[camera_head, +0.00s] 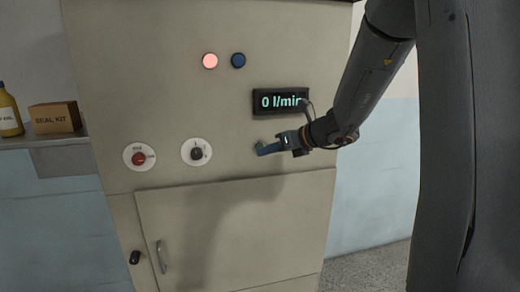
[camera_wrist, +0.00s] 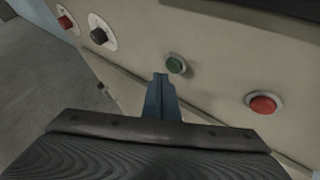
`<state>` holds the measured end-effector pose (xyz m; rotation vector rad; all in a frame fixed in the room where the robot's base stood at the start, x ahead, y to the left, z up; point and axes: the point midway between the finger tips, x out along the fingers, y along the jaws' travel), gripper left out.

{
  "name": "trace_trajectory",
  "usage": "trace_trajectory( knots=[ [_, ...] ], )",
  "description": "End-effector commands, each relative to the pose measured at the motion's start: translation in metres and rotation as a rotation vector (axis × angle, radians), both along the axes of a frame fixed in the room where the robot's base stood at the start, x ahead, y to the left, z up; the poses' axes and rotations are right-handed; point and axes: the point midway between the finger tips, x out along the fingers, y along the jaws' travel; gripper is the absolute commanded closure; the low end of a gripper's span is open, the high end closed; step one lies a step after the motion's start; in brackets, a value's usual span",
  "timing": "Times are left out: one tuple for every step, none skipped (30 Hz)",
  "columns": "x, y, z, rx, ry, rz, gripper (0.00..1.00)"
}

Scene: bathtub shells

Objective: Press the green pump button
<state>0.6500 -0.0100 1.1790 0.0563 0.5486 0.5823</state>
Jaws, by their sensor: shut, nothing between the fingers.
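The green pump button (camera_wrist: 175,65) sits in a pale ring on the cabinet front, just beyond and slightly right of my fingertips in the wrist view. In the head view only a bit of green (camera_head: 261,145) shows at the tip of my gripper (camera_head: 268,149), which hides the rest. My gripper also shows in the wrist view (camera_wrist: 161,80); its blue fingers are shut with nothing between them. The fingertips are close to the button; I cannot tell whether they touch it.
A red button (camera_wrist: 263,103) is right of the green one. A black selector knob (camera_head: 196,153) and a red emergency button (camera_head: 138,158) are to its left. A display (camera_head: 281,101) reads 0 l/min. A pink lamp (camera_head: 210,61) looks lit; a blue lamp (camera_head: 238,60) looks dark.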

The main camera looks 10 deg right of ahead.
Motion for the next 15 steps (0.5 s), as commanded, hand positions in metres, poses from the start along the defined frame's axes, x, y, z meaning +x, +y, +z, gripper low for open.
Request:
trace_trajectory(
  knots=[
    [0.0, 0.0, 0.0, 0.0, 0.0, 0.0, 1.0],
    [0.0, 0.0, 0.0, 0.0, 0.0, 0.0, 1.0],
    [0.0, 0.0, 0.0, 0.0, 0.0, 0.0, 1.0],
    [0.0002, 0.0, 0.0, 0.0, 0.0, 0.0, 1.0],
    [0.0005, 0.0001, -0.0001, 0.0, 0.0, 0.0, 1.0],
    [0.0011, 0.0001, -0.0001, 0.0, 0.0, 0.0, 1.0],
    [0.0017, 0.0002, -0.0001, 0.0, 0.0, 0.0, 1.0],
    [0.0025, 0.0003, -0.0002, 0.0, 0.0, 0.0, 1.0],
    [0.0038, 0.0005, -0.0002, 0.001, 0.0, 0.001, 1.0],
    [0.0048, 0.0005, -0.0002, 0.001, 0.0, 0.001, 1.0],
    [0.0059, 0.0006, -0.0001, 0.001, 0.0, 0.001, 1.0],
    [0.0072, 0.0006, 0.0001, 0.001, 0.0, 0.001, 1.0],
    [0.0079, 0.0007, 0.0002, 0.0, 0.0, 0.0, 1.0],
    [0.0085, 0.0006, 0.0003, 0.0, 0.0, 0.0, 1.0],
    [0.0087, 0.0006, 0.0004, 0.0, 0.0, 0.0, 1.0]
  ],
)
